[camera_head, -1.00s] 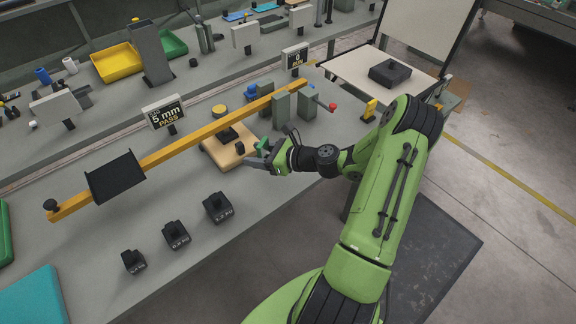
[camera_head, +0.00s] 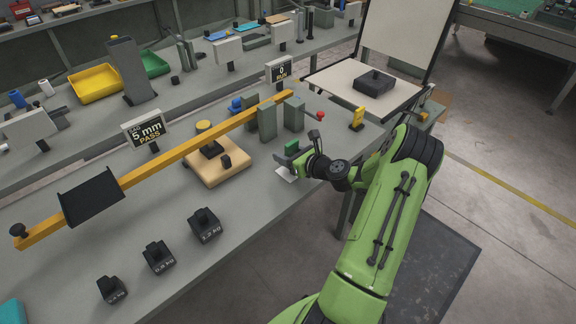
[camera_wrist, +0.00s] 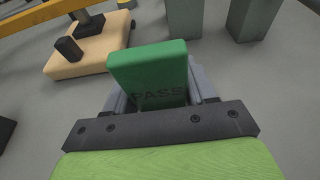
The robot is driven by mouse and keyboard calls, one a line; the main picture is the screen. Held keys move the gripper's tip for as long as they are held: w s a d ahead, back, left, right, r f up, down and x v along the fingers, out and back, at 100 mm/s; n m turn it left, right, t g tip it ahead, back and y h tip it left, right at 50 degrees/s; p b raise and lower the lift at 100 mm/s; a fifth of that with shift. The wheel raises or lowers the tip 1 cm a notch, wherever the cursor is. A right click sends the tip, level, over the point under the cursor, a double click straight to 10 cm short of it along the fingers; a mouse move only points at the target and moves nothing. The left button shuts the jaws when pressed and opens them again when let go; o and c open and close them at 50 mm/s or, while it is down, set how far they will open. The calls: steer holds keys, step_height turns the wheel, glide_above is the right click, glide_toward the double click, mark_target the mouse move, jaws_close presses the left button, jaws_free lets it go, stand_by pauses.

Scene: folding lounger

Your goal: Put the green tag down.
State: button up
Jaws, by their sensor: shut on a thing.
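The green tag (camera_wrist: 150,70) stands upright between the fingers of my gripper (camera_wrist: 155,95) in the wrist view and bears the word PASS. In the head view the green tag (camera_head: 292,146) shows at the tip of my gripper (camera_head: 290,158), which is shut on it. A pale flat patch (camera_head: 287,174) lies on the grey bench top (camera_head: 255,190) just below and beside the gripper. I cannot tell whether the tag's lower edge touches anything.
A wooden block with a dark fixture (camera_head: 222,172) lies left of my gripper. Grey-green posts (camera_head: 268,122) stand behind it, near the long yellow beam (camera_head: 190,148). Black weights (camera_head: 205,226) stand at the front left. A yellow piece (camera_head: 357,118) stands to the right.

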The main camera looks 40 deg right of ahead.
step_height(320, 180, down, 3)
steer(key=shift+f+b, duration=0.1)
steer(key=shift+b, duration=0.35)
steer(key=shift+r, duration=0.2)
steer(key=o, duration=1.1)
steer(key=shift+f, duration=0.15)
steer(key=shift+c, duration=0.2)
